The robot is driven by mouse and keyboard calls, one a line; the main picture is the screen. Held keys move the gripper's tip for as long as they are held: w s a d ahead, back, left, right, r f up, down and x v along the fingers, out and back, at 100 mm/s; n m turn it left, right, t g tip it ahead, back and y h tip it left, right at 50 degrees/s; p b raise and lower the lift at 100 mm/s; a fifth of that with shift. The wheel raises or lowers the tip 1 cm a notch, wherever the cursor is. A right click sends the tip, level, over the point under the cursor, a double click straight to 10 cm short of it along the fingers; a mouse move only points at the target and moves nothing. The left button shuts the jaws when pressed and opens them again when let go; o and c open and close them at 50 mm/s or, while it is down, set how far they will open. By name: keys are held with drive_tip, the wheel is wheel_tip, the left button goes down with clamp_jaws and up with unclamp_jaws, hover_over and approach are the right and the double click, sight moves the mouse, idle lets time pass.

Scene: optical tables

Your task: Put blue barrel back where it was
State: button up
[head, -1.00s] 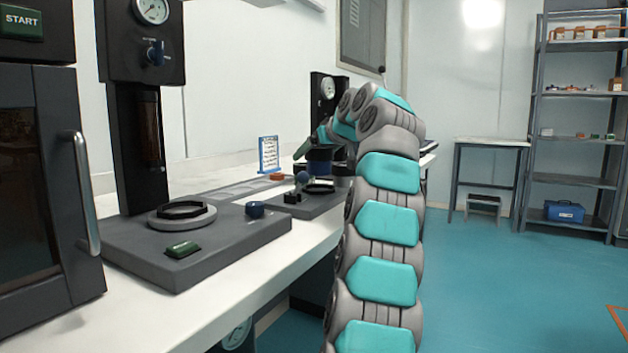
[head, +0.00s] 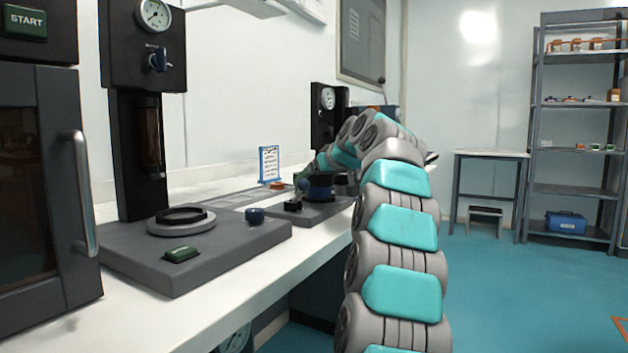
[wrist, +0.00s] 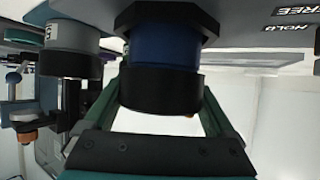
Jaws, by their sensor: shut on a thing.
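The blue barrel (head: 320,189), with black bands, is at the far bench station, on or just above its grey base plate (head: 318,212). In the wrist view the blue barrel (wrist: 163,48) has a black band at one end. Its other end meets a black angular ring (wrist: 166,16) at the grey plate; I cannot tell if it is fully seated. In the head view my arm partly hides the gripper (head: 318,172).
A nearer station (head: 200,245) has an empty-looking black ring (head: 181,215), a green button and a blue knob. A grey cylinder (wrist: 68,50) stands close beside the barrel. A small sign (head: 269,164) stands on the bench behind. Floor to the right is clear.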

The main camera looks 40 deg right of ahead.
drive_tip(key=shift+f, duration=0.15)
drive_tip(key=o, duration=1.4)
drive_tip(key=shift+c, duration=0.2)
drive_tip(key=shift+r, duration=0.25)
drive_tip(key=v, duration=1.2)
drive_tip(key=shift+a, duration=0.1)
